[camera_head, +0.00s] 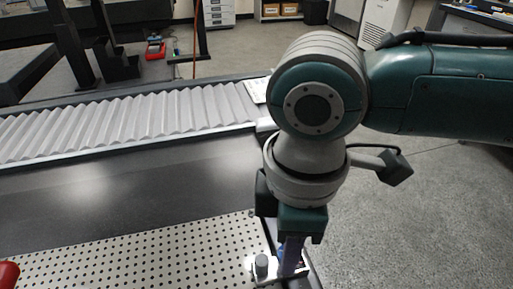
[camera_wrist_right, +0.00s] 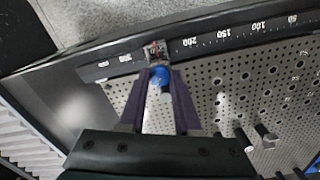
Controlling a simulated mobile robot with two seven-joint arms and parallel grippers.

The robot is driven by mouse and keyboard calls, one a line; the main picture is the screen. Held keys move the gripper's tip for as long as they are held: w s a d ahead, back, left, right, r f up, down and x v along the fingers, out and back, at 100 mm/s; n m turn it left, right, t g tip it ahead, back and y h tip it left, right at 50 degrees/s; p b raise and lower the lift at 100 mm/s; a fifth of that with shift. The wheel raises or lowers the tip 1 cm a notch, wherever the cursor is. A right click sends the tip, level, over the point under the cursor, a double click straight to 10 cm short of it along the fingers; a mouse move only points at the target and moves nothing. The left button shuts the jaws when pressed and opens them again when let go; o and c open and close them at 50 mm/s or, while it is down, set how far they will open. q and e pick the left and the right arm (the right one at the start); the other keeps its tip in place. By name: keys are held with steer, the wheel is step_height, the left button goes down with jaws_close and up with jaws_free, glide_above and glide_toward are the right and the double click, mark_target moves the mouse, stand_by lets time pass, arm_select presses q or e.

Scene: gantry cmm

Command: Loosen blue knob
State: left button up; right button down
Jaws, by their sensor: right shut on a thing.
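The blue knob (camera_wrist_right: 160,76) sits on a small fixture at the edge of the perforated plate (camera_wrist_right: 225,95) in the right wrist view. My right gripper (camera_wrist_right: 160,78) points at it, with a purple finger on each side, shut on the knob. In the head view my right gripper (camera_head: 291,258) reaches down at the plate's right corner and hides most of the knob. A grey cylinder (camera_head: 261,265) stands just left of the fingers. My left gripper is not in view.
A ruler strip (camera_wrist_right: 225,37) runs along the plate edge. Several dark posts (camera_wrist_right: 244,139) stand on the plate in the wrist view. A grey pleated bellows (camera_head: 130,118) lies behind the dark table. A red rounded object (camera_head: 8,275) shows at the lower left.

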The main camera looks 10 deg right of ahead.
steer(key=shift+r+n+p, duration=0.1)
steer(key=shift+n+p, duration=0.7)
steer(key=shift+n, duration=0.7)
steer(key=c, duration=0.6)
jaws_free()
step_height(320, 180, up, 10)
steer(key=p, duration=0.3)
steer(key=shift+a, duration=0.1)
